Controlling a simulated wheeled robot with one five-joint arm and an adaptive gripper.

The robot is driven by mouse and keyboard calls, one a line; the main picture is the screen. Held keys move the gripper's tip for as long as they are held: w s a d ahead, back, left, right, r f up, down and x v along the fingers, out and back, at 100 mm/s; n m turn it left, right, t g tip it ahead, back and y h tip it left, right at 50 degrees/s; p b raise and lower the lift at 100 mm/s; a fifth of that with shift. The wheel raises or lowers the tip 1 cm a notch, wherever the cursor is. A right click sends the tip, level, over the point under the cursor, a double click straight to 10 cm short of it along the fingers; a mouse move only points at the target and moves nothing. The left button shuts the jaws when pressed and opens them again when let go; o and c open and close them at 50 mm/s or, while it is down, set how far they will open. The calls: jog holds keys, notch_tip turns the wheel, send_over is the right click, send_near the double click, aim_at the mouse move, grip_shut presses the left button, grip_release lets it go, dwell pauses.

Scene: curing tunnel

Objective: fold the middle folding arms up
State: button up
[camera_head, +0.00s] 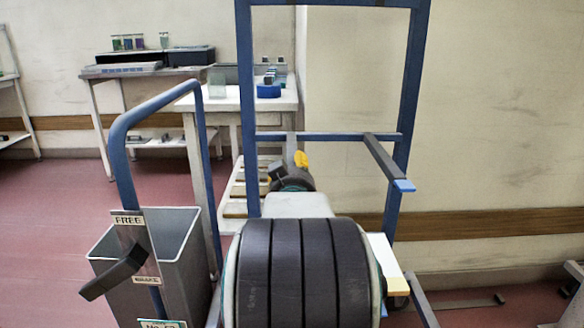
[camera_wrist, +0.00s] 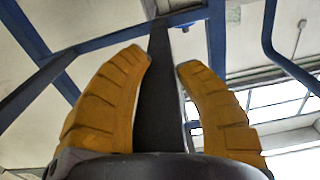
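A blue upright frame (camera_head: 402,120) stands ahead, with a crossbar (camera_head: 335,136) at mid height. From its right side a middle folding arm (camera_head: 383,160) with a light blue tip sticks out toward me, roughly level. A second dark bar (camera_wrist: 160,95), seemingly the other middle folding arm, runs between my fingers in the wrist view. My gripper (camera_wrist: 165,62) has orange-yellow fingers on both sides of that bar, with a narrow gap at the right finger. One finger of my gripper (camera_head: 301,158) shows in the head view below the crossbar; my arm hides most of the rest.
A blue curved handle tube (camera_head: 122,150) with a FREE/BRAKE plate and dark lever (camera_head: 115,272) stands at left. Behind it is a grey bin (camera_head: 180,240). A white block with a yellow end (camera_head: 385,262) lies right of my arm. Tables (camera_head: 220,102) stand behind.

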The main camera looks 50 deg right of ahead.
jog(key=shift+r, duration=0.1)
grip_shut()
jog(key=shift+r, duration=0.1)
